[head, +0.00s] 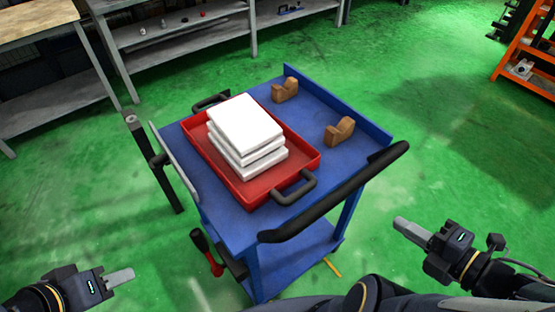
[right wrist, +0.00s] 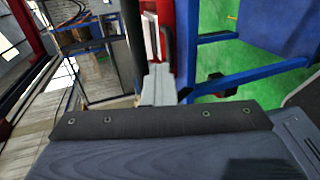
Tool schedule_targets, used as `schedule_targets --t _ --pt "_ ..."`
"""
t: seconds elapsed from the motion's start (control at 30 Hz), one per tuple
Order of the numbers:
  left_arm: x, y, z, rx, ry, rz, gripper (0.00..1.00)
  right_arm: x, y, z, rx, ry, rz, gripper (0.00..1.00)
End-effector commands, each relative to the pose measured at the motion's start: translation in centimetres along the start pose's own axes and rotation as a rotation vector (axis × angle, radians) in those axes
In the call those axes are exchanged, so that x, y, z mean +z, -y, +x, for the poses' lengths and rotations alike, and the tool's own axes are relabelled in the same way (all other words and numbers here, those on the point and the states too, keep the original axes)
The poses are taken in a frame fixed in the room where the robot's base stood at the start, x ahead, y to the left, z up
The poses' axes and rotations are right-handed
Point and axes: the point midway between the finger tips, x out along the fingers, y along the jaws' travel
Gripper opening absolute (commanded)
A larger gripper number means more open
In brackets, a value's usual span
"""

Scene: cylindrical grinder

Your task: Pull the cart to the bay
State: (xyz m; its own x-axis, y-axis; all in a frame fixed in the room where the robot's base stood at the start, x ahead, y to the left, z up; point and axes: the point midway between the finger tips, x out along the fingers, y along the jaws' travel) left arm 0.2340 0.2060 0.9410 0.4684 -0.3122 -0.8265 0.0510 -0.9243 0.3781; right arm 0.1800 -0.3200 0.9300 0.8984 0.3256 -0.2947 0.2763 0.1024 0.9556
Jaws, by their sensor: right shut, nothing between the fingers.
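The blue cart (head: 240,225) stands in the middle of the head view, set at an angle. Its thick black push handle (head: 335,200) runs along the side nearest me. On its top is a red tray (head: 250,192) with a stack of white slabs (head: 248,128). My right gripper (head: 402,224) is shut and empty, to the right of the cart and apart from the handle. Its fingers also show in the right wrist view (right wrist: 158,84). My left gripper (head: 126,275) is left of the cart, apart from it, with its fingers appearing together and empty. No marked bay is clearly visible.
Two brown blocks (head: 285,90) sit on the cart's top. A red-handled lever (head: 203,247) is at its near left corner, and a dark post (head: 153,165) stands left. Grey shelving (head: 180,38) is behind; an orange rack (head: 525,55) is far right. Green floor is open right.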

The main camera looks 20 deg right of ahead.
Motion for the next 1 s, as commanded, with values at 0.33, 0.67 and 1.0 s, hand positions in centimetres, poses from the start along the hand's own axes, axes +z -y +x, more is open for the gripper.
schedule_targets --t 0.33,0.67,1.0 --pt "0.4 0.4 0.8 0.0 0.0 0.0 0.36 0.0 1.0 -2.7 -0.001 0.003 0.0 0.0" --pt "0.5 0.5 1.0 0.0 0.0 0.0 0.36 -0.1 1.2 -3.8 0.0 -0.001 0.001 0.0" --pt "0.5 0.4 1.0 0.0 0.0 0.0 0.36 -0.1 1.1 -3.7 -0.001 0.0 0.002 0.25"
